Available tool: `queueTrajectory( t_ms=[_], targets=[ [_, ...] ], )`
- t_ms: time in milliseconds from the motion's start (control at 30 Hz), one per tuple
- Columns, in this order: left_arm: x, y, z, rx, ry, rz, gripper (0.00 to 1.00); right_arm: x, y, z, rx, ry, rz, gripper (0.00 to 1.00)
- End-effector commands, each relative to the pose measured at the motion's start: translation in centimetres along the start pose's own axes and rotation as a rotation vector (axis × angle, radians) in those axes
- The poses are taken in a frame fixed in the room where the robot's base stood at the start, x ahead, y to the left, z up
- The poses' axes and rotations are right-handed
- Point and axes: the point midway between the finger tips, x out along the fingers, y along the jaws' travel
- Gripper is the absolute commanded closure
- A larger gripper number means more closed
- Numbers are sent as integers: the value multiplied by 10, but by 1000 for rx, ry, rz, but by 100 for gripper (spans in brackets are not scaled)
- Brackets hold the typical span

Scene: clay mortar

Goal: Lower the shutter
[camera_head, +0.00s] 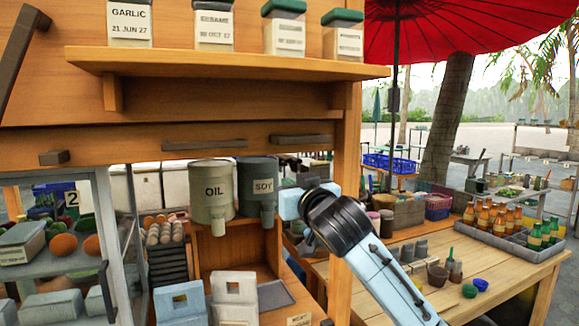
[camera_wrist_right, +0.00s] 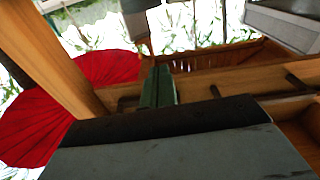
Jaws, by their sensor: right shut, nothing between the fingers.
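A wooden front board (camera_head: 250,131) runs across the stall opening, below the jar shelf. Dark grey bar handles (camera_head: 205,145) sit along it; I take this board for the shutter, but cannot tell for certain. The space below it is open. My right gripper (camera_head: 290,203) is in front of the opening, beside the SOY container and below the board, apart from the handles. Its fingers (camera_wrist_right: 158,88) are shut and empty in the right wrist view, where a wooden beam (camera_wrist_right: 190,85) with dark pieces on it lies beyond them. My left gripper is not in view.
OIL (camera_head: 212,192) and SOY (camera_head: 258,188) containers hang inside the opening. Labelled jars (camera_head: 214,25) stand on the shelf (camera_head: 220,62) above. A wooden post (camera_head: 346,150) rises by my right arm. A side table (camera_head: 500,270) with bottles (camera_head: 495,217) stands right; a red umbrella (camera_head: 450,30) hangs above.

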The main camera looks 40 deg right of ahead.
Motion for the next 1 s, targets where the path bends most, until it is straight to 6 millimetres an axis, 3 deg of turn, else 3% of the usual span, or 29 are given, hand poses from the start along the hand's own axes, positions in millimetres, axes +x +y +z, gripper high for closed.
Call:
queueTrajectory(
  t_ms=[33, 100, 200, 333, 467, 900, 1000],
  targets=[
    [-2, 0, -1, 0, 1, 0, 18, -22, 0, -40, 7, 77, -1, 100],
    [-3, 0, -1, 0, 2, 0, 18, -47, 0, -75, 20, 150, -1, 100],
    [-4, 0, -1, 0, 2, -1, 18, -74, 0, -106, 31, 220, -2, 100],
    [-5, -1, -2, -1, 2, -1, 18, -88, 0, -121, 39, 259, -3, 100],
    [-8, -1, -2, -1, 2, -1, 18, -78, 0, -127, 40, 262, -2, 100],
    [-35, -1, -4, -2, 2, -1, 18, 9, 0, -151, 39, 261, -1, 100],
    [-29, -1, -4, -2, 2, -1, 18, 5, -2, -128, 35, 258, -4, 100]
  ],
)
